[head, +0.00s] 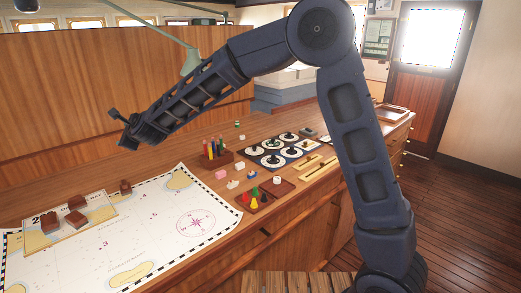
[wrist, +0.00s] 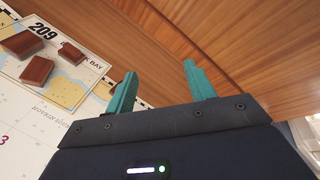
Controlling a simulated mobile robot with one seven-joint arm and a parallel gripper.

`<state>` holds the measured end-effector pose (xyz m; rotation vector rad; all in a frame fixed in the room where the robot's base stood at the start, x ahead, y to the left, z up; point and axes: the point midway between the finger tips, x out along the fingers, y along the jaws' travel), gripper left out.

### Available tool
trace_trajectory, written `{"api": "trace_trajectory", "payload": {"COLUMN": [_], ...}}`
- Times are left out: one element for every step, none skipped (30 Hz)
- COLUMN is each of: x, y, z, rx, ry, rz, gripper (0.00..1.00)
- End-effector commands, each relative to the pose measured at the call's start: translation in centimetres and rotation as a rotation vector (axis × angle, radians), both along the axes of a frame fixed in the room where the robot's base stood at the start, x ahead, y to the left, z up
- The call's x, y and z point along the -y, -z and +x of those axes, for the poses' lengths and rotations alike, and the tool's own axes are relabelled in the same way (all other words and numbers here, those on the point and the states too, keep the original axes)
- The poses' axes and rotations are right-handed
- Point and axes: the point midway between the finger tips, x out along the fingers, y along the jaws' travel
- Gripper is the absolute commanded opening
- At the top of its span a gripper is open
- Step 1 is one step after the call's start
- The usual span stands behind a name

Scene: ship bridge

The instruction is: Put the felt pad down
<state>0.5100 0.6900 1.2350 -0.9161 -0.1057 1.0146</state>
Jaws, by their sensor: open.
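My gripper (head: 118,129) is raised above the back of the wooden desk, near the upright wood panel in the head view. In the wrist view, my gripper (wrist: 160,88) has its two teal fingers spread wide, and only the wood behind shows between them. I cannot make out a felt pad for certain in either view. A small pink block (head: 221,174) and small white pieces (head: 239,166) lie on the desk, too small to identify.
A large chart (head: 150,235) covers the desk's left, with a smaller chart (head: 95,212) bearing dark red blocks (wrist: 36,70). A pen holder (head: 216,159), a tray of coloured pieces (head: 265,203) and a dark rack of round items (head: 270,155) stand further right. A lamp (head: 190,62) hangs behind my arm.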

Motion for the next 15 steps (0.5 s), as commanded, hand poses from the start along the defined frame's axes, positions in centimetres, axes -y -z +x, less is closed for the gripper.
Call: {"api": "trace_trajectory", "payload": {"x": [2.6,4.0,5.9,7.3,8.8,10.8,12.3,13.9,16.0,17.6,19.3,21.4,23.1,24.7,27.0], "y": [-1.4,-1.9,-2.7,-3.2,-3.6,-4.1,-4.6,-4.9,-5.4,-5.6,-6.0,-6.2,-6.4,-6.6,-6.8], "z": [1.7,2.5,3.4,4.0,4.7,5.5,6.0,6.5,7.1,7.5,7.9,8.2,8.5,8.7,8.9], "rx": [0.050,0.078,0.117,0.145,0.171,0.206,0.231,0.256,0.287,0.310,0.332,0.360,0.380,0.398,0.422], "ry": [-0.015,-0.028,-0.046,-0.060,-0.073,-0.088,-0.101,-0.114,-0.130,-0.142,-0.153,-0.170,-0.182,-0.195,-0.211], "rz": [-0.042,-0.072,-0.112,-0.144,-0.175,-0.219,-0.251,-0.285,-0.329,-0.365,-0.398,-0.445,-0.480,-0.516,-0.565], "gripper": [0.54,0.54,0.54,0.54,0.54,0.54,0.54,0.54,0.54,0.54,0.54,0.54,0.54,0.54,0.54]}}
